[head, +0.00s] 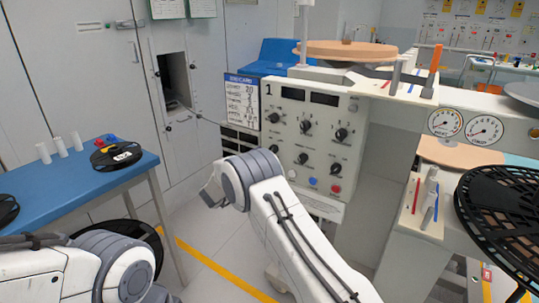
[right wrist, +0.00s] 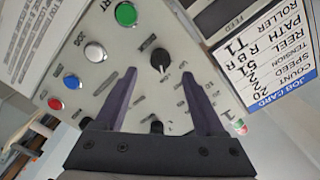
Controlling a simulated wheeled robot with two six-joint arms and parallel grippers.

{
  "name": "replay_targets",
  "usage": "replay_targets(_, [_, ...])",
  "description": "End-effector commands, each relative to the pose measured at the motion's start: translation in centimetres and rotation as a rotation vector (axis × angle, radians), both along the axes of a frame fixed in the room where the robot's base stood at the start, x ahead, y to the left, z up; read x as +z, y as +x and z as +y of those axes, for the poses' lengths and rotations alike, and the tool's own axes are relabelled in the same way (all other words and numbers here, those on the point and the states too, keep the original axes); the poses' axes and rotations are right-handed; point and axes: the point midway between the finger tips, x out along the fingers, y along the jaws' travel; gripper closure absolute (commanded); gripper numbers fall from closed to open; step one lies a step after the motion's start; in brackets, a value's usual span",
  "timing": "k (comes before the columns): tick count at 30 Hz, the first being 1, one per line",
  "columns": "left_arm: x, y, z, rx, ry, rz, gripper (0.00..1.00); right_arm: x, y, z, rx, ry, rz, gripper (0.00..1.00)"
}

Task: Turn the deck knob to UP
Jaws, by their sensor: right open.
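The light control panel (head: 318,112) marked 1 stands in the middle of the head view and carries several black knobs with small labels. I cannot read which one is the deck knob. In the right wrist view, one black knob (right wrist: 159,62) with a white pointer line lies just beyond and between the fingertips of my right gripper (right wrist: 159,75). The gripper is open, with its two dark fingers apart and nothing held. Another dark knob (right wrist: 157,127) shows lower, between the finger bases. In the head view my right arm covers part of the panel's lower left. My left gripper is out of frame.
Green (right wrist: 126,14), white (right wrist: 95,51), blue (right wrist: 71,81) and red (right wrist: 55,104) buttons sit near the knob. A job card (right wrist: 275,60) hangs beside the panel. A blue table (head: 75,185) stands left, and a black reel (head: 500,210) sits at right.

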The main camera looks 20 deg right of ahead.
Motion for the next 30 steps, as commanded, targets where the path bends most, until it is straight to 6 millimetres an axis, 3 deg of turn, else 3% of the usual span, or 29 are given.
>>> replay_targets(3, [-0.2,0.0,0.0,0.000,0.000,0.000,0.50,-0.1,1.4,-1.9,-0.002,0.001,0.000,0.29])
replay_targets(9, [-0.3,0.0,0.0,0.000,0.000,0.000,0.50,0.0,2.9,-3.7,0.001,0.000,0.000,0.29])
replay_targets(20, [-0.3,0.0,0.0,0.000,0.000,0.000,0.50,0.0,3.4,-4.3,0.004,-0.001,0.002,0.29])
replay_targets(21, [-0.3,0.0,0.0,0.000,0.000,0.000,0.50,0.0,3.4,-4.3,0.004,-0.001,0.002,0.32])
replay_targets(26, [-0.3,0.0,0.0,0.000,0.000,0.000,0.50,0.0,3.4,-4.2,0.004,0.000,0.001,0.94])
replay_targets(27, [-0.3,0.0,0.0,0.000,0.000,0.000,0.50,0.0,3.4,-4.2,0.004,0.000,0.001,1.00])
replay_targets(30, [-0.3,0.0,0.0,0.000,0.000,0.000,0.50,0.0,3.4,-4.2,0.004,-0.001,0.002,1.00])
